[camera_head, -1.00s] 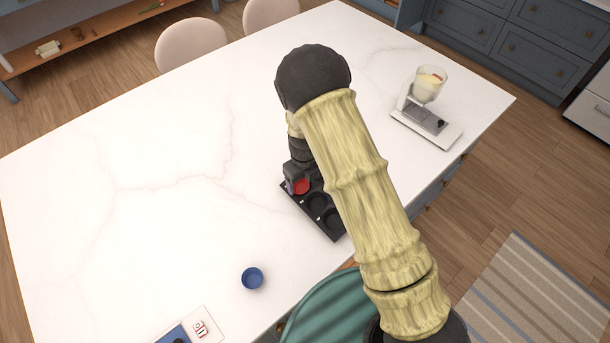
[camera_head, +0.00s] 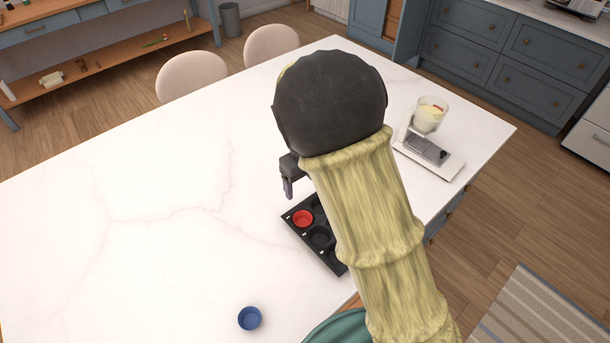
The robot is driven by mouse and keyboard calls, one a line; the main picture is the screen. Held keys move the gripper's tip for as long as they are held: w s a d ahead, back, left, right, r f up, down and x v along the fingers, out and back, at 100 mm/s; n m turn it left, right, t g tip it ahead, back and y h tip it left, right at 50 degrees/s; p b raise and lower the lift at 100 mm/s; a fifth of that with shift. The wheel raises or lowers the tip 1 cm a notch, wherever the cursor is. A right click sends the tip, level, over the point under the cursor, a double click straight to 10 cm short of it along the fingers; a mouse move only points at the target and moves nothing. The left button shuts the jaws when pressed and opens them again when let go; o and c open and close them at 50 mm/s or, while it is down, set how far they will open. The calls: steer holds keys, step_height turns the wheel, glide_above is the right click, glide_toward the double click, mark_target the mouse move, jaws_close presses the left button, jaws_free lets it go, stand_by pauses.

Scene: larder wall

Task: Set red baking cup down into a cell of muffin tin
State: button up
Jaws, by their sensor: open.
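The red baking cup (camera_head: 303,218) sits upright in a cell at the left corner of the black muffin tin (camera_head: 325,259). The tin lies on the white marble table, and its right part is hidden behind my arm. My gripper (camera_head: 288,190) is above and just behind the red cup, apart from it. One finger shows pointing down; the other is hidden by my arm. The gripper is open and holds nothing that I can see.
A blue baking cup (camera_head: 249,318) stands on the table in front of the tin. Two pale chairs (camera_head: 192,76) are beyond the far edge. The table's left side is clear.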

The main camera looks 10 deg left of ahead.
step_height(320, 180, up, 3)
steer(key=shift+f, duration=0.1)
stand_by(0.6)
